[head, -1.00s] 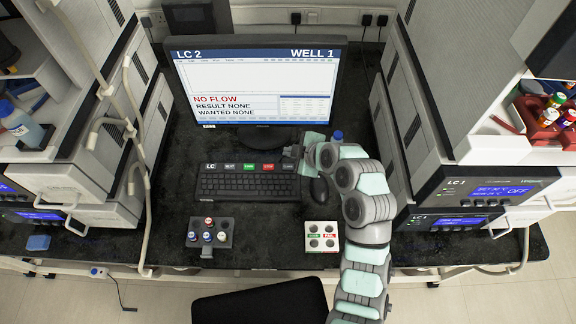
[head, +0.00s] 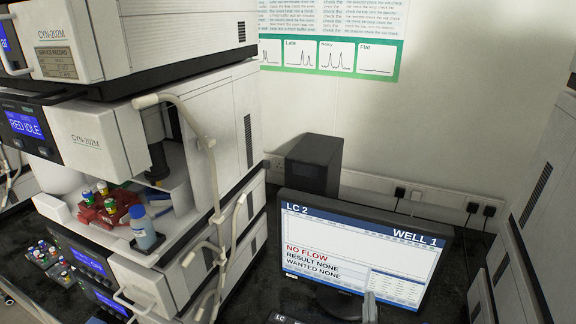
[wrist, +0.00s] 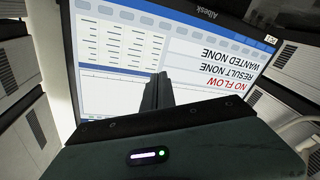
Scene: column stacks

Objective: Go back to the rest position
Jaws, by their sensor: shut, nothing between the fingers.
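My gripper (wrist: 158,92) is shut and empty in the wrist view. Its dark fingers are together, pointing up the picture over the lit monitor (wrist: 115,50), which appears upside down. I cannot tell the exact gap between fingers and screen. In the head view a small grey upright tip (head: 370,307), which looks like part of my gripper, shows at the bottom edge before the monitor (head: 365,245). The rest of my arm is out of that view. The screen reads LC 2, WELL 1, NO FLOW, RESULT NONE, WANTED NONE.
A tall instrument stack (head: 95,140) stands at the left, with a red vial rack (head: 108,212) and a blue-capped bottle (head: 143,232) on its shelf. Pale tubing (head: 208,150) hangs from it. Another stack (head: 535,215) bounds the right. A black box (head: 314,165) stands behind the monitor.

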